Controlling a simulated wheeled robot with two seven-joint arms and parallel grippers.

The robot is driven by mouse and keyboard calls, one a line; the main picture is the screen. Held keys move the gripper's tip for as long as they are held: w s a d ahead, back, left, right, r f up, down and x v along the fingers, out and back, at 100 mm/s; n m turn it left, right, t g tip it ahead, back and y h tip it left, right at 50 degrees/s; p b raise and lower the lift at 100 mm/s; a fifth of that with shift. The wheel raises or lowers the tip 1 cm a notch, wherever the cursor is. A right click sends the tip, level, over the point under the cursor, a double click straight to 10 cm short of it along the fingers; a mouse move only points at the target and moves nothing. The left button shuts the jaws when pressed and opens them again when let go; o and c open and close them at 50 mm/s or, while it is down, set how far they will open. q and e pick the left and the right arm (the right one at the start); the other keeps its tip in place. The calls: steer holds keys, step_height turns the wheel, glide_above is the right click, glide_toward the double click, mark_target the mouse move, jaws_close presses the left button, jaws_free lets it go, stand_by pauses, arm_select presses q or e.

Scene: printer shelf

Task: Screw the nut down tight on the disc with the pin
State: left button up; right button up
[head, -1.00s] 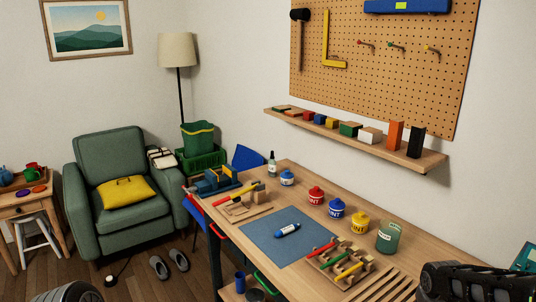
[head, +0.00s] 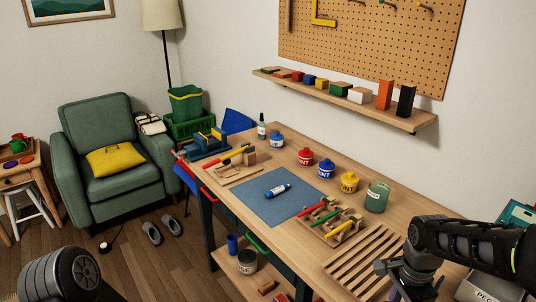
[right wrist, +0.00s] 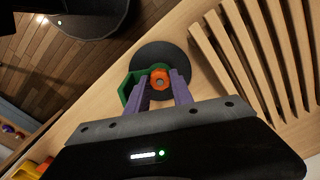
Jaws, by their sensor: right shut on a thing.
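In the right wrist view a round black disc (right wrist: 184,55) lies on the wooden tabletop. An orange nut (right wrist: 160,78) with a dark centre sits over it. My right gripper (right wrist: 161,82) has its purple fingers on either side of the nut and is shut on it. A green angled piece (right wrist: 129,88) is beside the left finger, at the disc's edge. The pin cannot be told apart inside the nut. In the head view my right gripper (head: 397,284) is low at the right, and the disc and nut cannot be made out there. My left gripper is out of view.
A slatted wooden rack (head: 362,258) lies beside my right gripper; its slats also show in the right wrist view (right wrist: 262,60). A wooden holder with coloured tools (head: 328,222), a green jar (head: 377,196) and paint pots stand farther back.

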steer(key=o, duration=0.7)
steer(key=n, duration=0.3)
steer(key=shift+n, duration=0.4)
steer(key=n, duration=0.5)
steer(key=shift+p, duration=0.35)
steer(key=n, duration=0.3)
steer(key=shift+n, duration=0.4)
steer(key=n, duration=0.4)
steer(key=shift+n+p, duration=0.3)
steer(key=shift+p, duration=0.05)
